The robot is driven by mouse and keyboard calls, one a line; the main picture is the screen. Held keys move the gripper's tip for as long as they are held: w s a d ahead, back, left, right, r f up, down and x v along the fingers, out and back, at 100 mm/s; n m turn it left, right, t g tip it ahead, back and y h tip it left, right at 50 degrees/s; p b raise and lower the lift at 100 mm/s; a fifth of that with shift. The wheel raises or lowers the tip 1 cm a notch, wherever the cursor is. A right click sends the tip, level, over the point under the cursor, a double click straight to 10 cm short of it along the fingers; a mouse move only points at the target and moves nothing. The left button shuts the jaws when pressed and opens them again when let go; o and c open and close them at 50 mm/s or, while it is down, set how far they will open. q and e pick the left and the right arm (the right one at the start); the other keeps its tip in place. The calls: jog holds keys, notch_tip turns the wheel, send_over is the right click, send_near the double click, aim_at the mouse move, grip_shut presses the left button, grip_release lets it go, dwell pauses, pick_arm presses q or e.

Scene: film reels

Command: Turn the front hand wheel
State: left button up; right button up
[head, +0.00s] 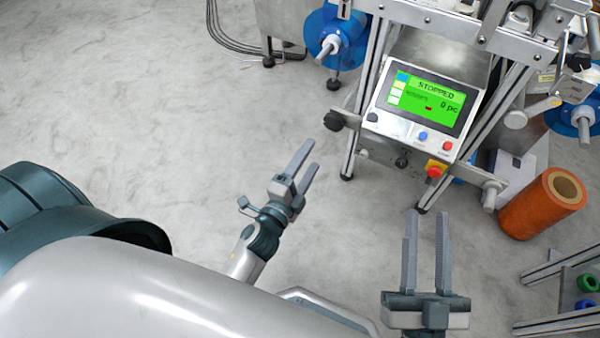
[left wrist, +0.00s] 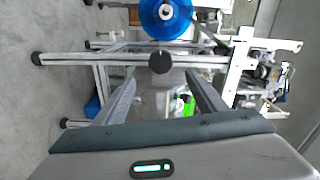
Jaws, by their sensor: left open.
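A black round knob (head: 333,121), which looks like the front hand wheel, sticks out at the left of the machine frame, left of the control panel. In the left wrist view the knob (left wrist: 160,62) shows ahead, roughly centred between my finger tips. My left gripper (head: 309,154) is open and empty, a little below and left of the knob and apart from it. My right gripper (head: 427,214) is open and empty, below the panel and in front of the frame.
The control panel (head: 425,100) reads STOPPED on a green screen. A red and yellow emergency button (head: 435,170) sits below it. Blue film reels (head: 345,35) hang behind. An orange roll (head: 540,205) stands at the right. The floor at left is clear.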

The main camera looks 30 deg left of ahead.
pick_arm(q)
jog(key=shift+s+a, duration=0.1)
jog(key=shift+s, duration=2.15)
pick_arm(e)
jog(key=shift+f, duration=0.1)
